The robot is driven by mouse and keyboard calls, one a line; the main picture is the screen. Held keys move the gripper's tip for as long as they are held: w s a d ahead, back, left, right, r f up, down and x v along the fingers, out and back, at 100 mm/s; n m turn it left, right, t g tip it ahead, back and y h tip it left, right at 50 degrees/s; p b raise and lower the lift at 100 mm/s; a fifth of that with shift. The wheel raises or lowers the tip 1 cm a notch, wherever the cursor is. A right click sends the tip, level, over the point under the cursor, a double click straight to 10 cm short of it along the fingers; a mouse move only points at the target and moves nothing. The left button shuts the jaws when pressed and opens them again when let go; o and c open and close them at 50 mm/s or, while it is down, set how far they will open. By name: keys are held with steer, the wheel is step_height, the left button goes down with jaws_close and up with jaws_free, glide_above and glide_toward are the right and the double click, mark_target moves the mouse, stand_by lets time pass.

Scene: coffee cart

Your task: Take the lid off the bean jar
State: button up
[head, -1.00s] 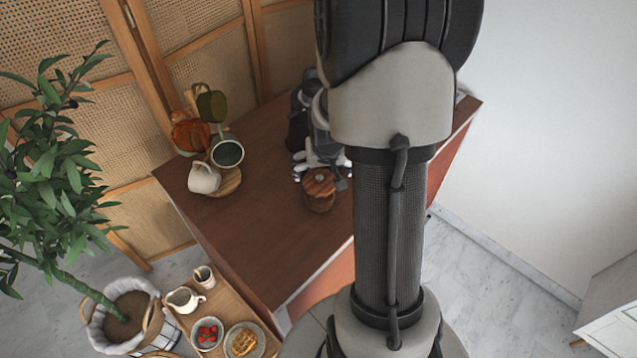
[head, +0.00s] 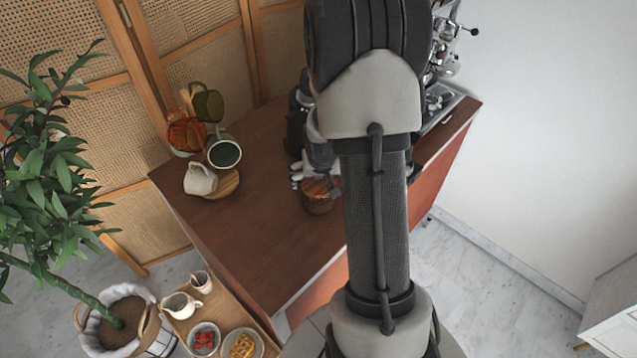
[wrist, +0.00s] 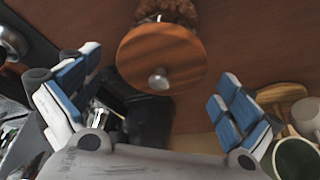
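The bean jar (head: 318,205) is a small brown jar standing on the cart top, partly hidden by my arm in the head view. Its round wooden lid (wrist: 140,55) has a small metal knob (wrist: 158,78) and sits on the jar (wrist: 168,10), whose side shows just past the lid's far edge in the wrist view. My gripper (wrist: 155,85) is open and empty, with one blue-padded finger on each side of the knob and clear of the lid. In the head view, its fingertips (head: 315,175) are close above the jar.
A dark machine (head: 296,120) is behind the jar, and a chrome espresso machine (head: 440,60) is at right. The front cart top is clear.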

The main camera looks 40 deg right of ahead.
steer(key=c, duration=0.9)
